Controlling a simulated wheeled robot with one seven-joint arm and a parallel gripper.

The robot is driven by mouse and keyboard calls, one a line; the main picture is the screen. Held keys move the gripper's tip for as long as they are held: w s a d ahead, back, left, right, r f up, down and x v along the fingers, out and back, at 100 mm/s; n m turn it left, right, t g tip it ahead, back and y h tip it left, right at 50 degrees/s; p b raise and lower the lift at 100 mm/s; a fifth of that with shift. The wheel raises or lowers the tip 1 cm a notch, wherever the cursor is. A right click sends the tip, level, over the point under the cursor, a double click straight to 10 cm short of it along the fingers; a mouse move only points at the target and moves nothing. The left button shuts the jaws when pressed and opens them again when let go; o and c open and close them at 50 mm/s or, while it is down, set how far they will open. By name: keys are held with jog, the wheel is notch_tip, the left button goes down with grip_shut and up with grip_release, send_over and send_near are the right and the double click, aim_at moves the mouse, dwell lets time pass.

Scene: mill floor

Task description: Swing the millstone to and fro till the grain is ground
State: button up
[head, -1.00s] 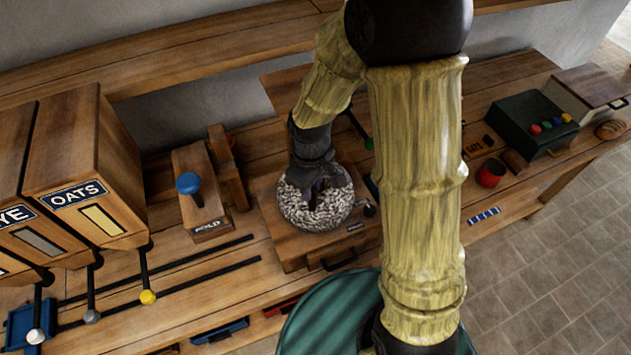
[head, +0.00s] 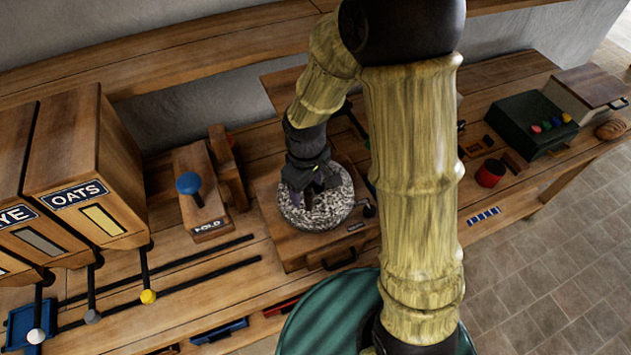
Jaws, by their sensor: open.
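The round speckled grey millstone (head: 322,212) lies on a wooden mill block with a drawer handle (head: 338,257) at its front. My gripper (head: 313,195) is over the left part of the stone, pointing down, with its fingers apart. It covers part of the stone's top. I cannot tell whether the fingertips touch the stone. No grain can be made out.
A block with a blue knob (head: 188,184) stands left of the mill. A red cup (head: 490,173) and a dark green box (head: 530,122) with coloured buttons are at the right.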

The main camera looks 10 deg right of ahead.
notch_tip(320, 180, up, 9)
jog(key=p, duration=0.7)
jog(key=shift+p, duration=0.3)
jog(key=shift+d+f+m+b, duration=0.3)
jog(key=shift+d+f+b, duration=0.1)
jog(key=shift+b, duration=0.2)
jog(key=s+d+f+m+t+b, duration=0.2)
jog(key=s+d+f+m+b, duration=0.2)
jog(key=s+d+m+b, duration=0.2)
jog(key=d+m+b, duration=0.2)
jog(key=d+b, duration=0.2)
jog(key=shift+d+f+m+t, duration=0.15)
jog(key=shift+d+m+t, duration=0.15)
jog(key=shift+d, duration=0.05)
dwell(1.2)
